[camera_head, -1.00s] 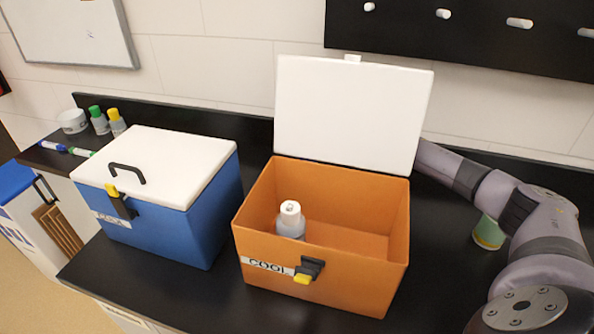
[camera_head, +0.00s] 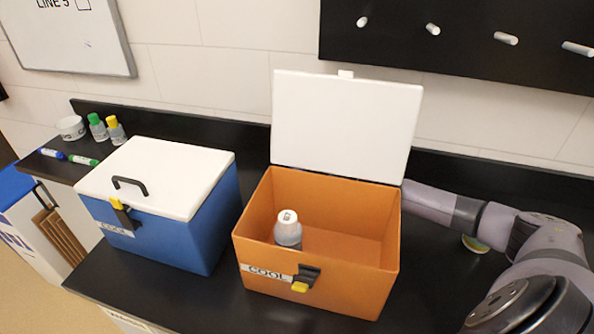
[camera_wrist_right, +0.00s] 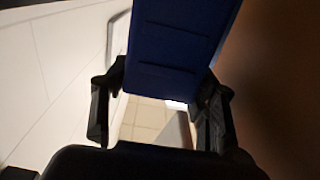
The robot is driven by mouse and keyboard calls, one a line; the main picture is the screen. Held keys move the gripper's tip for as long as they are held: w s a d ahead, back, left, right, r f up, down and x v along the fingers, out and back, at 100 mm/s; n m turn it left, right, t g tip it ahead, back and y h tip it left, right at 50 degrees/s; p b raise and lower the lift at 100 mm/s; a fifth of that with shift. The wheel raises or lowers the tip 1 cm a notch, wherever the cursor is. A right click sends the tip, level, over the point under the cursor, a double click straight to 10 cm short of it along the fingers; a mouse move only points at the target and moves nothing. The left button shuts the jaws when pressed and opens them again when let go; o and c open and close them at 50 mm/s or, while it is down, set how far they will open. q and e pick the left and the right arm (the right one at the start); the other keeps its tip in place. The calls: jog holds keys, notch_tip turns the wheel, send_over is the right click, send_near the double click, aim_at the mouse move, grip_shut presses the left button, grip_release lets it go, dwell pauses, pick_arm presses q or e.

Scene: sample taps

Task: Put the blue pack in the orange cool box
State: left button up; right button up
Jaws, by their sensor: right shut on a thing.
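The orange cool box (camera_head: 318,290) stands on the black counter with its white lid (camera_head: 345,125) raised. A bottle with a white cap (camera_head: 288,230) stands inside it at the left; the rest of the visible inside is bare. My right gripper (camera_wrist_right: 160,112) shows in the right wrist view, its black fingers on either side of the blue pack (camera_wrist_right: 175,50) and shut on it. In the head view my right arm reaches in from the right and passes behind the orange box and lid, which hide the gripper and pack. My left gripper is not in view.
A blue cool box (camera_head: 180,235) with a shut white lid (camera_head: 160,175) stands left of the orange one. Small bottles (camera_head: 107,130), a white tub (camera_head: 71,127) and markers (camera_head: 67,157) are at the far left. A black peg board (camera_head: 460,45) hangs above.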

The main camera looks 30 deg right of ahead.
jog(key=shift+w+f, duration=0.1)
jog(key=shift+f, duration=0.2)
jog(key=shift+f, duration=0.2)
jog(key=o, duration=1.4)
jog(key=shift+r, duration=0.1)
